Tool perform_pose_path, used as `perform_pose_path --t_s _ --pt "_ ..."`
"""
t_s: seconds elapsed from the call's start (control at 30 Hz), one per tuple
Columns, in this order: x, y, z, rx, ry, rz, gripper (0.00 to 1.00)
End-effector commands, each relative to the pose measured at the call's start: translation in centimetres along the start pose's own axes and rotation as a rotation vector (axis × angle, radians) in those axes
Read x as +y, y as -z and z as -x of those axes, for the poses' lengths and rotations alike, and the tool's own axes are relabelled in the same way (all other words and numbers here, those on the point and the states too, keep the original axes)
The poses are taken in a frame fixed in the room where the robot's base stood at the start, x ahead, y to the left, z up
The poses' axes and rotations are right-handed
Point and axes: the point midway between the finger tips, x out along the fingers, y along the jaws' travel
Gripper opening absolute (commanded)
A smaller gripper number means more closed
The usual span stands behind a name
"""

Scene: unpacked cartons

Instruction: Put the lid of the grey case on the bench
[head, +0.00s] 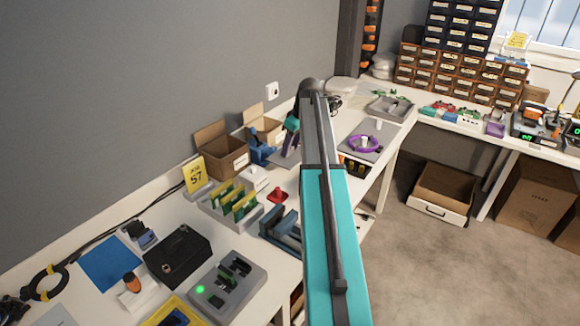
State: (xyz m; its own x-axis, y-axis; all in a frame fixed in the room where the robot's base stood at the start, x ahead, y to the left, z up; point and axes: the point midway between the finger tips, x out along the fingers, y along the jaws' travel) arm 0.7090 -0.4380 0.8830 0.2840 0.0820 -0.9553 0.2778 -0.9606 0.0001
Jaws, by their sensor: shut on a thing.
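My gripper (290,146) is in the head view at the far end of my arm, above the bench (318,133) and beside the small cartons. It is small and partly hidden by the arm, and it points down. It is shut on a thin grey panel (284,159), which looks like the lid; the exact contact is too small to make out. I cannot tell whether the panel touches the bench. An open grey case (390,108) stands on the bench toward the far corner, with no lid on it.
Two open cartons (222,157) and a blue tool (261,148) stand left of my gripper. A grey unit with a purple ring (360,143) is to the right of my arm. A rack with green boards (232,203) is nearer. Bare bench shows between these.

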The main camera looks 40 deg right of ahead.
Motion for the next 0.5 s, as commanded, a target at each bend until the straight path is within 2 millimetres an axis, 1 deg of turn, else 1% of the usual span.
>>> perform_pose_path --t_s 0.03,0.2,0.33,0.5 --pt "-0.1 -0.3 -0.8 -0.001 0.001 -0.001 0.18" --pt "-0.1 -0.9 -2.9 -0.001 0.001 -0.001 0.18" --pt "0.0 -1.1 -3.6 0.000 0.000 -0.001 0.18" --pt "0.0 -1.1 -3.7 0.000 0.000 0.000 0.18"
